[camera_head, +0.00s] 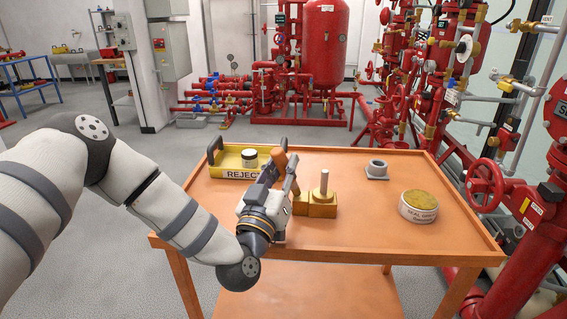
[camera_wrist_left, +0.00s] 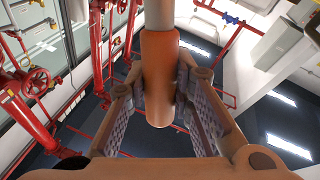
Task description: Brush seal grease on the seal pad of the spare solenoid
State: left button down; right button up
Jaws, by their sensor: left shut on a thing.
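My left gripper (camera_head: 284,172) is shut on an orange handle (camera_wrist_left: 160,75), which looks like the brush's. A pale shaft (camera_wrist_left: 159,14) runs from it out of the top of the left wrist view, so its far end is hidden there. The gripper is above the table, left of a brass block (camera_head: 323,209) with an upright metal pin. A round tin (camera_head: 419,213) labelled SEAL, with a yellowish top, stands at the table's right. A grey part with a round opening (camera_head: 376,170) sits towards the back. I cannot tell which part is the spare solenoid; no seal pad is clearly visible.
Red pipes and valves (camera_head: 490,180) stand close on the right.

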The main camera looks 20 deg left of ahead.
pick_arm(q)
jog(key=shift+s+d+r, duration=0.1)
jog(key=shift+s+d, duration=0.05)
jog(key=shift+s, duration=0.4)
jog(key=shift+f, duration=0.25)
pick_arm(e)
jog(key=shift+w+r, duration=0.3)
pick_arm(q)
jog(key=shift+w, duration=0.2)
jog(key=shift+w+a, duration=0.2)
jog(key=shift+w, duration=0.45)
pick_arm(e)
jog(key=shift+s+f, duration=0.2)
pick_arm(q)
jog(key=shift+r, duration=0.1)
